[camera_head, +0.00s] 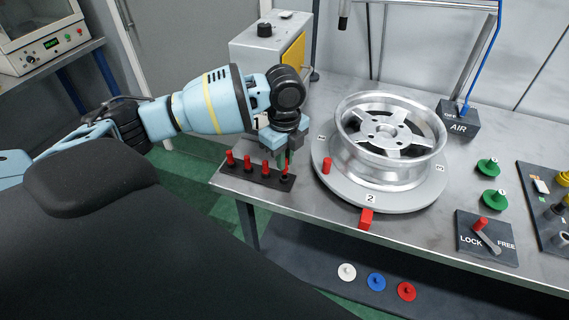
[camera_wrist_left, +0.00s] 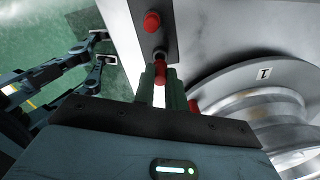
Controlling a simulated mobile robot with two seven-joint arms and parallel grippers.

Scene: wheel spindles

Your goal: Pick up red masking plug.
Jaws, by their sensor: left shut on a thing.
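A black rack (camera_head: 250,175) at the table's left front holds red masking plugs in a row. Three stand to the left of my gripper, one of them at the far left (camera_head: 230,158). My left gripper (camera_head: 284,163) points down over the rack's right end, with its fingers shut on a red masking plug. In the left wrist view this gripped plug (camera_wrist_left: 161,74) shows between the fingertips, at the end of the rack (camera_wrist_left: 165,45). Another plug (camera_wrist_left: 152,22) stands beyond it in the rack. Whether the gripped plug is clear of its hole is hard to tell.
A silver wheel (camera_head: 390,140) sits on a numbered turntable (camera_head: 335,182) close to the right of the gripper. A red peg (camera_head: 327,165) stands on the turntable's left side. A grey box (camera_head: 270,45) stands behind. The table's front edge is near the rack.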

